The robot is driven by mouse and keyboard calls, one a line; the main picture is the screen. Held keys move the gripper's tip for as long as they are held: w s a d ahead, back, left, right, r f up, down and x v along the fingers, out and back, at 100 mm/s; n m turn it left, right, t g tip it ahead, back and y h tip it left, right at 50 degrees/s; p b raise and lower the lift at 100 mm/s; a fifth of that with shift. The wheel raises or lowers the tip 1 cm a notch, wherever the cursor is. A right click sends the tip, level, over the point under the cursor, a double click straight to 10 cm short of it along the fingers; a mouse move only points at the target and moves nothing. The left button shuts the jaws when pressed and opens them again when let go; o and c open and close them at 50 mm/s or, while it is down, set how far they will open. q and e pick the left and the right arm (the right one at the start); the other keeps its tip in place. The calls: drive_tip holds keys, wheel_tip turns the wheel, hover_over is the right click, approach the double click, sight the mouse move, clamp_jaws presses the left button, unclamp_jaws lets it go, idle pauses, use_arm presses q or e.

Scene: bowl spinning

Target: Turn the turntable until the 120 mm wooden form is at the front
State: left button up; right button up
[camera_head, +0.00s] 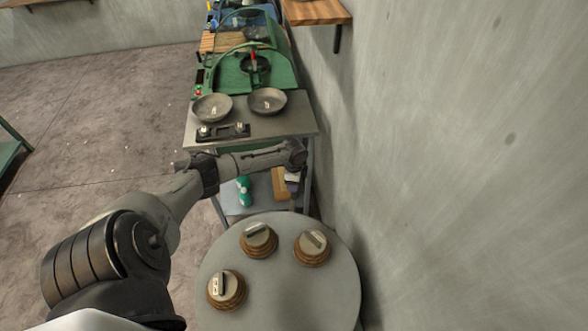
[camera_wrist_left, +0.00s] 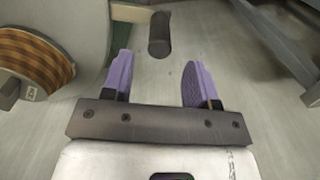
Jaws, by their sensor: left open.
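The round grey turntable (camera_head: 275,285) is at the bottom of the head view and carries three stepped wooden forms. One form (camera_head: 258,254) is at the back left, one (camera_head: 312,261) at the right and one (camera_head: 230,303) at the front left. Each has a pale tag on top, too small to read, so I cannot tell which is 120 mm. In the left wrist view, a striped form (camera_wrist_left: 38,58) is at the left. A dark upright peg (camera_wrist_left: 159,35) stands beyond and between the purple fingertips of my open, empty left gripper (camera_wrist_left: 158,62). In the head view its fingers are hidden.
A metal table (camera_head: 265,125) behind the turntable holds two grey bowls (camera_head: 212,107) (camera_head: 267,100) and a dark fixture (camera_head: 222,132). A green machine (camera_head: 250,75) stands farther back. A concrete wall (camera_head: 450,150) is close on the right. Open floor (camera_head: 90,120) lies left.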

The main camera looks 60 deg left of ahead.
use_arm(q)
wheel_tip(320, 180, up, 7)
drive_tip(key=shift+p, duration=0.3)
drive_tip(key=shift+r, duration=0.1)
idle(0.5)
